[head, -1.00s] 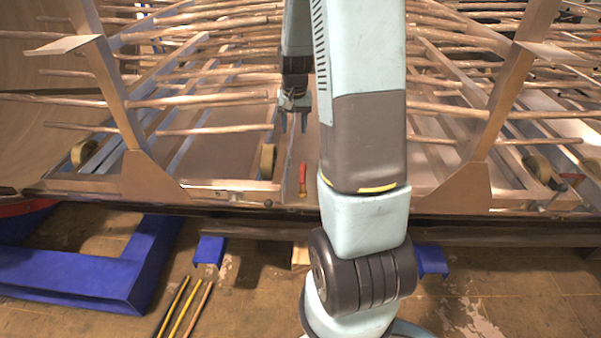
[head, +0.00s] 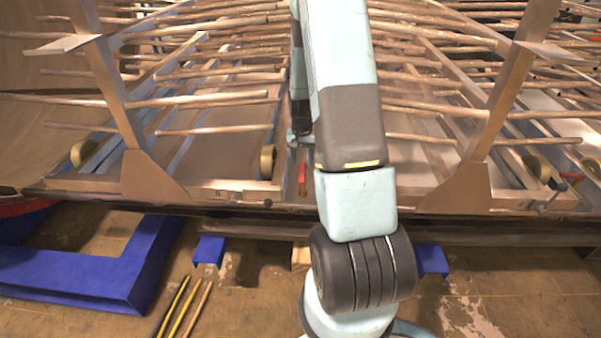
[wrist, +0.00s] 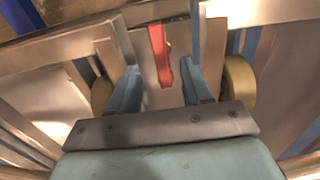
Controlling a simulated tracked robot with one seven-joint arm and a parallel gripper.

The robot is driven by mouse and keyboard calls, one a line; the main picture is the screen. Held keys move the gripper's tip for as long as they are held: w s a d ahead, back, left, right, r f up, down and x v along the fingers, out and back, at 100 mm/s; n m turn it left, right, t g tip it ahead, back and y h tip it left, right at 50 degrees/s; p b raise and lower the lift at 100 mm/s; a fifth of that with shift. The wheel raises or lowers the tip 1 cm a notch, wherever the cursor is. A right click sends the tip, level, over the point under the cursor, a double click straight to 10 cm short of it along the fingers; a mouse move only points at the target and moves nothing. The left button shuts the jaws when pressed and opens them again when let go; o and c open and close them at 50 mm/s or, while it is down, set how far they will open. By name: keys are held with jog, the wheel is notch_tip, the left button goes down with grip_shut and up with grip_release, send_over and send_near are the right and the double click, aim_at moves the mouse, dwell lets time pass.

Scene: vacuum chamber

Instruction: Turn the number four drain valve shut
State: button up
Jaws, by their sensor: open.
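A red valve lever (head: 303,174) stands at the front edge of the metal frame, near the middle of the head view. In the wrist view the red lever (wrist: 160,55) lies ahead, in line with the gap between my fingers. My gripper (wrist: 159,82) is open, one blue finger on each side of the gap. I see no contact with the lever. In the head view my arm hides most of the gripper. A second red handle (head: 572,176) shows at the far right. I can read no numbers on either.
Copper pipes (head: 215,99) cross above the frame in rows. Yellowish round wheels flank the middle lever, one showing on the left (head: 267,161). Upright metal posts (head: 104,75) stand left and right. Blue supports (head: 75,270) and loose rods (head: 183,306) lie in front.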

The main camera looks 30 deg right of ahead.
aim_at(302, 175)
jog(key=shift+f, duration=3.2)
jog(key=shift+c, duration=0.4)
grip_shut()
